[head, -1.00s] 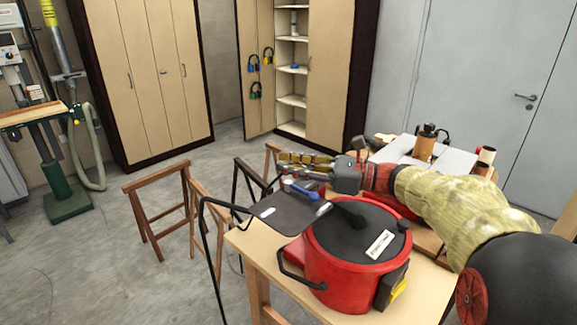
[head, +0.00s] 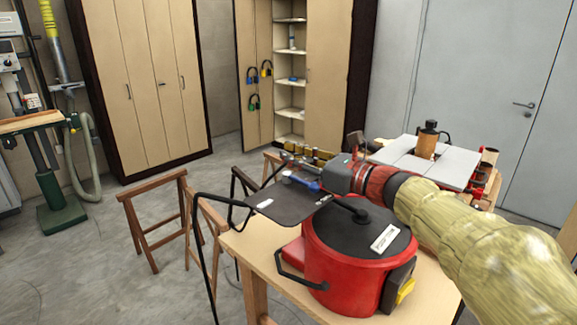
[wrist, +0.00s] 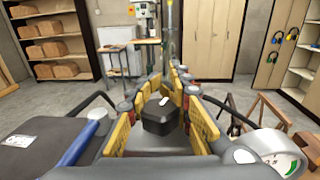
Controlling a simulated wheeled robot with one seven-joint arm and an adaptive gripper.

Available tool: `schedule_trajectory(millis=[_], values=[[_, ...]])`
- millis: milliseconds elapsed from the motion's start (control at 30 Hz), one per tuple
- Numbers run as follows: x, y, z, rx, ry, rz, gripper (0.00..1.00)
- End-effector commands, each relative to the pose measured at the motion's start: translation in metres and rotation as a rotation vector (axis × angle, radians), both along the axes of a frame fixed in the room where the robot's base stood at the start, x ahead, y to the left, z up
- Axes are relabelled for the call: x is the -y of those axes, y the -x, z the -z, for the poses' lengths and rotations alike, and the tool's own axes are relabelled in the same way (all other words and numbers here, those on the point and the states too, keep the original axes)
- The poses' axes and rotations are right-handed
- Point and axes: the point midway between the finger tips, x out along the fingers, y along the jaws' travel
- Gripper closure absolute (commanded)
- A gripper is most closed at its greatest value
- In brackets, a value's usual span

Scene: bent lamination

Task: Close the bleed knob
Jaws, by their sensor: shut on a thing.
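A black faceted knob (wrist: 160,115) with a small white mark on top sits between the yellow-padded fingers in the wrist view; I take it as the bleed knob. My gripper (wrist: 165,95) is shut on it, with a finger along each side. In the head view, my gripper (head: 305,157) is low behind a dark plate, and the knob cannot be made out there. A round white gauge (wrist: 272,152) with a green band is at lower right in the wrist view. A blue handle (wrist: 80,145) is at lower left. The knob's base is hidden.
A red pot (head: 345,265) with a black lid stands on the wooden table (head: 270,268), close under my arm. The dark plate (head: 285,205) juts past the table's left edge. Wooden trestles (head: 155,220) stand on the floor at left. A white-topped machine (head: 455,165) stands behind the arm.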

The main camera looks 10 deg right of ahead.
Motion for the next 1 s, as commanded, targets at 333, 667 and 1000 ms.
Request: schedule_trajectory(millis=[333, 667, 1000], values=[[0.0008, -0.0005, -0.0002, -0.001, -0.002, 0.021, 1.0], [0.0009, -0.0005, -0.0001, -0.001, 0.0, 0.02, 0.65], [0.0009, -0.0005, 0.0, -0.001, 0.0, 0.02, 0.59]])
